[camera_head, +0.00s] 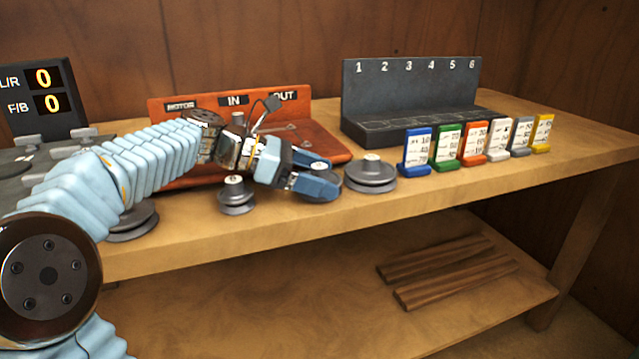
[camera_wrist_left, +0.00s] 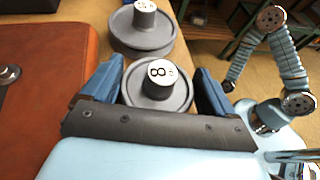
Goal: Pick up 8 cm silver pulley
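A grey metal pulley with a white top marked 8 (camera_wrist_left: 158,98) stands upright on the table between the two blue fingers of my left gripper (camera_wrist_left: 160,88). The fingers are spread, one on each side of its rim; I cannot tell whether they touch it. In the head view my left gripper (camera_head: 318,178) reaches in low over the table, pointing right, and hides most of that pulley.
A larger pulley (camera_head: 370,174) stands just beyond the fingertips. A smaller pulley (camera_head: 236,196) stands below my left wrist, and a wide one (camera_head: 133,226) is at the left. Behind are a red motor board (camera_head: 325,148), a numbered rack (camera_head: 408,90) and several coloured tags (camera_head: 416,155).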

